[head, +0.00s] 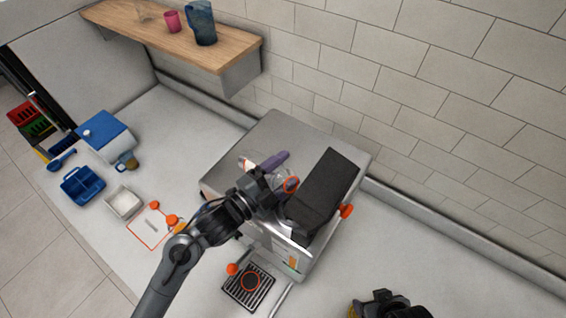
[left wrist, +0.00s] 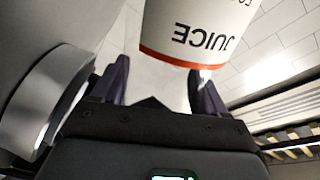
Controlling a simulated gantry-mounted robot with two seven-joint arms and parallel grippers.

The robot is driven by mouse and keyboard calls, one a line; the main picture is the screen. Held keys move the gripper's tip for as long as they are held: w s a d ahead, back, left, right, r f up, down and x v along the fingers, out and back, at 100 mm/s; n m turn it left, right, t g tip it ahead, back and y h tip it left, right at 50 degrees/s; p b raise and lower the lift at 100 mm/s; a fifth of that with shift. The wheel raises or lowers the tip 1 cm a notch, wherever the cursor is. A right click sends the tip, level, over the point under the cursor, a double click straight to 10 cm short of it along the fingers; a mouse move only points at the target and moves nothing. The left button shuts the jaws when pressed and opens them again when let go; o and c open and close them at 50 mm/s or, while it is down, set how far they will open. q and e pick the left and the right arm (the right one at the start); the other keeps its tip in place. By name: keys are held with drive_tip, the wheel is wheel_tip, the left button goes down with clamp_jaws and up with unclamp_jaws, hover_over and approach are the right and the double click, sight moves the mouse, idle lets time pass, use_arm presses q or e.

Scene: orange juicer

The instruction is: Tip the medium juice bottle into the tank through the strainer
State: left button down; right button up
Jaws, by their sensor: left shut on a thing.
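My left gripper (head: 277,176) is over the steel juicer and is shut on the juice bottle. The bottle shows as a pale, clear shape with orange bands (head: 249,162), partly hidden by the gripper. In the left wrist view the bottle (left wrist: 195,35) has a white label with an orange band, its word JUICE upside down, between the dark purple fingers (left wrist: 155,85). An orange ring (head: 291,184) shows beside the gripper; I cannot tell whether it belongs to the bottle or the strainer. The tank opening is hidden. My right gripper (head: 388,304) is partly visible at the bottom edge, its jaws unclear.
The juicer (head: 285,133) has a raised black panel (head: 322,195) close right of the gripper and orange knobs. A drip grille (head: 249,288) is in front. Left are a blue-lidded box (head: 104,135), a blue caddy (head: 82,186) and a white tub (head: 123,203). A wooden shelf (head: 160,35) hangs behind.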

use_arm(q)
drive_tip(key=w+a+r+n+p, duration=0.1)
drive_tip(key=n+p, duration=0.1)
drive_tip(key=p, duration=0.1)
drive_tip(key=w+a+r+n+p, duration=0.1)
drive_tip(key=r+n+p, duration=0.1)
drive_tip(key=p, duration=0.1)
drive_tip(key=w+a+r+n+p, duration=0.1)
drive_tip(key=r+n+p, duration=0.1)
drive_tip(key=p, duration=0.1)
drive_tip(key=shift+w+a+n+p, duration=0.25)
drive_tip(key=shift+w+n+p, duration=0.05)
drive_tip(key=shift+p, duration=0.1)
drive_tip(key=shift+w+a+r+n+b, duration=0.1)
drive_tip(key=shift+r+n+b, duration=0.05)
drive_tip(key=shift+n+b, duration=0.3)
drive_tip(key=shift+w+a+r+n, duration=0.1)
drive_tip(key=shift+w+r+n, duration=0.05)
drive_tip(key=shift+r+n, duration=0.4)
drive_tip(key=shift+w+a+r+n, duration=0.1)
drive_tip(key=shift+w+r+n, duration=0.05)
drive_tip(key=shift+r+n, duration=0.35)
drive_tip(key=shift+w+a+r+n, duration=0.15)
drive_tip(key=shift+r+n, duration=0.35)
drive_tip(key=shift+n, duration=0.1)
drive_tip(key=shift+w+a+r+n, duration=0.1)
drive_tip(key=shift+r+n, duration=0.4)
drive_tip(key=shift+n, duration=0.1)
drive_tip(key=shift+r, duration=0.15)
